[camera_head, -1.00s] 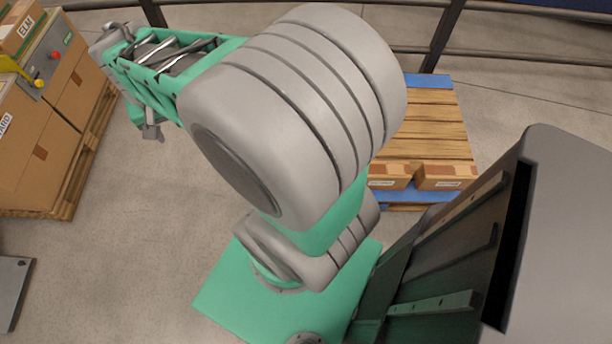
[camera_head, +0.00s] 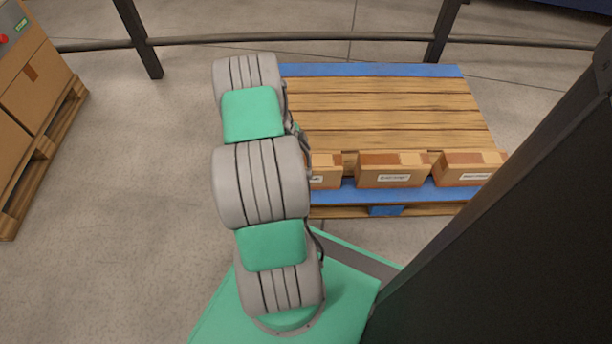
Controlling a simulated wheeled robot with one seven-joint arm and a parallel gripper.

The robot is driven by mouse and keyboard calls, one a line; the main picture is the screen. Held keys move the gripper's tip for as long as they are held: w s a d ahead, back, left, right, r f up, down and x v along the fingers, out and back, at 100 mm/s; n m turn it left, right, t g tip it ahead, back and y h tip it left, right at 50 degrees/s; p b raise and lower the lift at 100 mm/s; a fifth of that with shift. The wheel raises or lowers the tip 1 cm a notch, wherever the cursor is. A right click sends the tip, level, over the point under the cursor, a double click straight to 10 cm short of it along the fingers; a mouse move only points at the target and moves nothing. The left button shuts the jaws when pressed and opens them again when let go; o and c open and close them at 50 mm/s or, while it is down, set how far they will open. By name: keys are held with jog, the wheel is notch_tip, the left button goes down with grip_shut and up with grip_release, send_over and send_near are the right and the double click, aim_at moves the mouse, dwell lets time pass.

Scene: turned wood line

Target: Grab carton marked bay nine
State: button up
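Three small brown cartons stand in a row along the near edge of a wooden pallet with blue end boards. The left carton (camera_head: 326,172) is partly hidden behind my arm. The middle carton (camera_head: 392,171) shows whole, with a white label on its near face. The right carton (camera_head: 466,169) also has a white label, and its right end is close to my dark column. The label lettering is too small to read, so I cannot tell which is marked bay nine. My gripper is not in view; my arm reaches away from me, left of the cartons.
The pallet (camera_head: 390,108) is bare behind the cartons. A dark railing (camera_head: 300,41) runs behind it. Large stacked boxes (camera_head: 38,92) stand on another pallet at the far left. Grey floor (camera_head: 130,200) is open between the two pallets.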

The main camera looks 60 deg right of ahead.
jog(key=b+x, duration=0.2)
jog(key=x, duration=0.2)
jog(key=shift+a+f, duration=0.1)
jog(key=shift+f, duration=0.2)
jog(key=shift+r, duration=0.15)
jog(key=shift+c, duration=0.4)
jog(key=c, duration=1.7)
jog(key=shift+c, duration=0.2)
